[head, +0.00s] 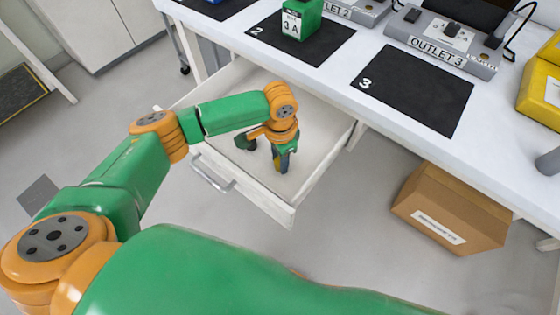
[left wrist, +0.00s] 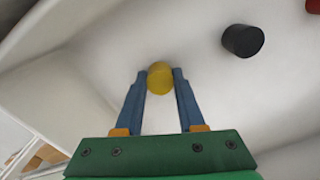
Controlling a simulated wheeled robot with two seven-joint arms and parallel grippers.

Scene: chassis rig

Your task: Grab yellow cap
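The yellow cap (left wrist: 160,79) is in the left wrist view, on or just above the pale drawer floor. It sits between the two blue fingertips of my left gripper (left wrist: 160,74). The fingers are apart by about the cap's width and look close to its sides. I cannot tell whether they press on it. In the head view my left gripper (head: 283,163) points down inside the open white drawer (head: 305,180); the arm and gripper hide the yellow cap there. My right gripper is not in view.
A black cap (left wrist: 243,40) lies right of the yellow cap, and part of a red thing (left wrist: 313,6) shows at the corner. The white table (head: 330,55) carries black mats and an outlet box (head: 440,40). A cardboard box (head: 450,208) stands below right.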

